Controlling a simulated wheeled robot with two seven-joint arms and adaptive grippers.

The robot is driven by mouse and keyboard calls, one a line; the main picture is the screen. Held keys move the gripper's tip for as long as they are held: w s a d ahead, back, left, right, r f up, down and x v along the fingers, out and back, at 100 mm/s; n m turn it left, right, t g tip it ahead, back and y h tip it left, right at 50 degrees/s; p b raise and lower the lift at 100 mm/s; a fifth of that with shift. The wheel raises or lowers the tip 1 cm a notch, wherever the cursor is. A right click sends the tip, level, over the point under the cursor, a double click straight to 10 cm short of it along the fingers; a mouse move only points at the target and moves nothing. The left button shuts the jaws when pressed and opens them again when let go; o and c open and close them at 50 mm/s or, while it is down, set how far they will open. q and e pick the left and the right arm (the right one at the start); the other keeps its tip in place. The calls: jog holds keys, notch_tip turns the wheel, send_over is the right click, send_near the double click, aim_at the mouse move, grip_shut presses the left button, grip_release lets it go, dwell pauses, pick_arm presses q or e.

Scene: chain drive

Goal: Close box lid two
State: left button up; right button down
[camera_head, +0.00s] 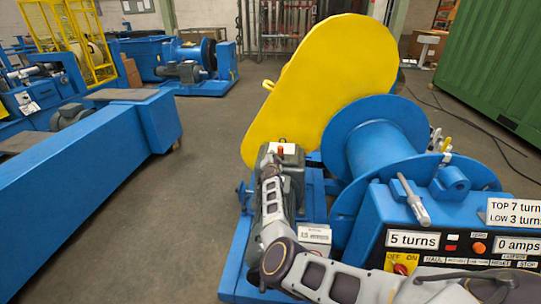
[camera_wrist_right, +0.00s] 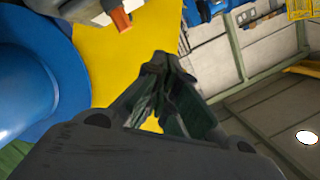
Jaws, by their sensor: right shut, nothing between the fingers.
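My right arm enters the head view from the lower right and bends upward. Its dark gripper (camera_head: 269,162) is near the grey motor housing (camera_head: 294,168) beside the yellow guard (camera_head: 334,75). In the right wrist view the gripper (camera_wrist_right: 160,62) is shut and empty, its fingertips meeting in front of the yellow guard (camera_wrist_right: 105,50). A white plate (camera_head: 284,148) with a small red piece on it is on top of the housing. I cannot tell which part is box lid two, or whether it is open. My left gripper is not in view.
The blue winch drum (camera_head: 385,140) and the control box (camera_head: 440,215), with its switches and labels, stand to the right. A long blue beam (camera_head: 90,165) lies at the left. A green container (camera_head: 500,60) is at the back right. Grey floor (camera_head: 200,190) between is clear.

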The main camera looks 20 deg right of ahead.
jog(key=shift+r, duration=0.65)
jog(key=shift+s+d, duration=0.1)
